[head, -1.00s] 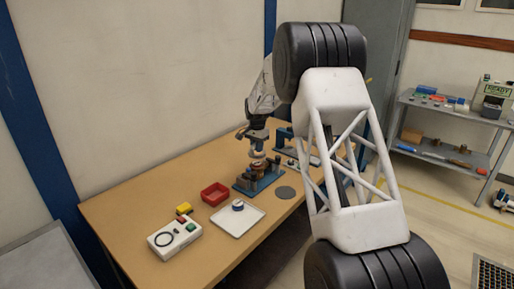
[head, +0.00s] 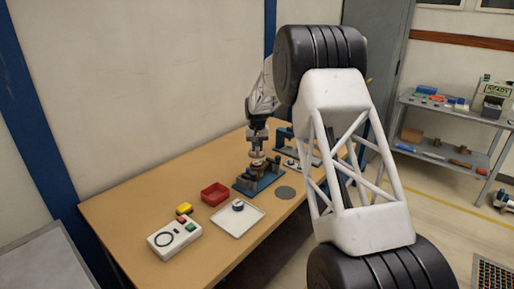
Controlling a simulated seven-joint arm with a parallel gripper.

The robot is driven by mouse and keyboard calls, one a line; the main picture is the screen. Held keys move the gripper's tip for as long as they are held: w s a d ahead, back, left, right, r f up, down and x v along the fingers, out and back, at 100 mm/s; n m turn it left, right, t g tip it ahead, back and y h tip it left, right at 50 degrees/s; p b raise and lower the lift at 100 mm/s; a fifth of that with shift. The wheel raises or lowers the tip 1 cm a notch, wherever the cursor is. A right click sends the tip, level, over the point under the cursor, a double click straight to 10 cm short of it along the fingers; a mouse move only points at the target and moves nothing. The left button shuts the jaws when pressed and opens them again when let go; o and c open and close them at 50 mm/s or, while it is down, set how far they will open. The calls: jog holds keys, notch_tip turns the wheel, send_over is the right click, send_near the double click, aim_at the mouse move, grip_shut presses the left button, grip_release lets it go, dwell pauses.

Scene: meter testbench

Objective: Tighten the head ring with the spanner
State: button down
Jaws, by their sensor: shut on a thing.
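My gripper (head: 257,148) points down over the blue bench fixture (head: 243,187) on the wooden table. A brown, brass-like meter body (head: 257,172) sits in this fixture. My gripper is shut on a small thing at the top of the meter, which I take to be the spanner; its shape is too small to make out. The head ring cannot be told apart from the meter's top at this size. I cannot tell whether the held thing touches the ring.
A red bin (head: 215,194), a white tray (head: 226,224) with a small blue-and-white part (head: 238,205), and a control box (head: 174,240) stand left and in front. A grey disc (head: 286,192) lies right of the fixture.

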aim_at(257, 163)
jog(key=shift+f, duration=1.75)
jog(key=shift+f, duration=1.45)
dwell(3.2)
jog(key=shift+s+r, duration=0.1)
